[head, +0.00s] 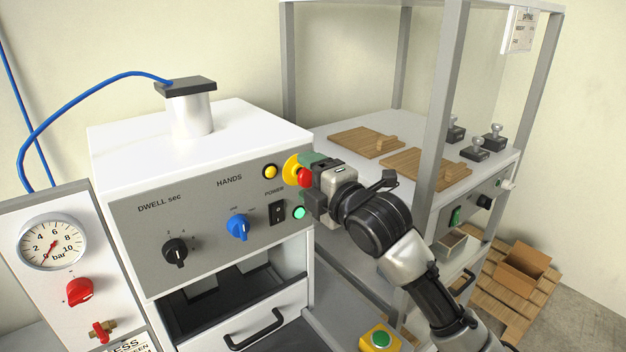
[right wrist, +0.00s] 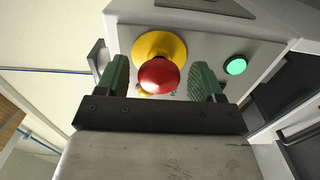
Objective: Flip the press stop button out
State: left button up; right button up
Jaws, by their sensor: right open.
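The press stop button is a red mushroom head (head: 304,177) on a yellow round base (head: 291,168), at the right end of the grey control panel. In the right wrist view the red head (right wrist: 159,76) sits in front of the yellow base (right wrist: 160,46), between the two green fingers. My right gripper (head: 310,168) is open around the button, with one finger on each side. I cannot tell whether the fingers touch it. In the head view the gripper hides part of the button. My left gripper is not in view.
The panel (head: 200,225) also has a yellow button (head: 270,172), a black power switch (head: 278,212), a lit green lamp (head: 299,212), a blue knob (head: 238,227) and a black dial (head: 175,251). A framed bench (head: 450,120) stands close on the right.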

jog(key=b+v, duration=0.3)
jog(key=v, duration=0.8)
